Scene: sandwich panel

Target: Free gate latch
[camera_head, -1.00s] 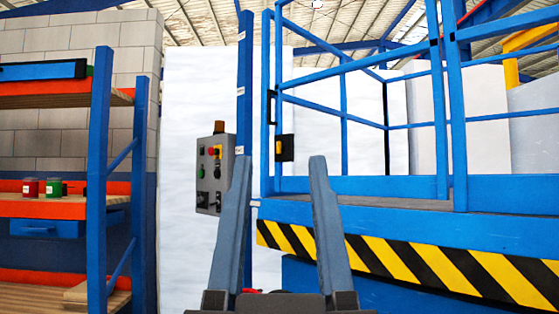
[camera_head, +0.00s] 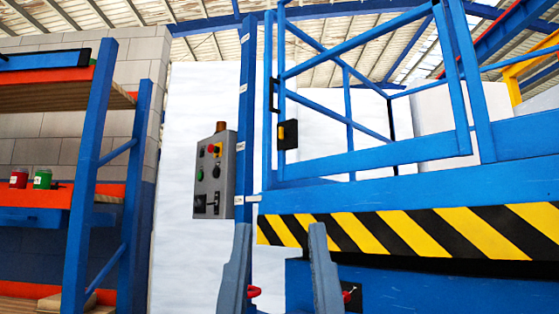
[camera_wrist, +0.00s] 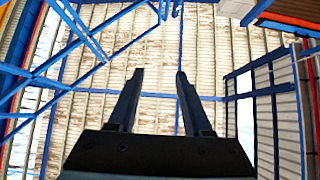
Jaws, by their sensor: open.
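The gate latch (camera_head: 288,134) is a small black box with a yellow part on the left post of the blue gate (camera_head: 375,158). A black handle (camera_head: 274,95) sits above it on the same post. The gate stands on the blue raised platform (camera_head: 400,186). My gripper (camera_head: 279,226) is at the bottom of the head view, below the latch in the picture and apart from it. Its two grey fingers are spread and nothing is between them. In the wrist view my gripper (camera_wrist: 159,74) points towards the roof, with blue beams beyond. I cannot make out the latch there.
A grey control box (camera_head: 214,175) with buttons hangs on a blue post (camera_head: 245,120) left of the gate. A blue and orange shelf rack (camera_head: 95,150) stands at the left. The platform's striped edge (camera_head: 400,232) is close on the right. Small red parts (camera_head: 254,292) show low by my fingers.

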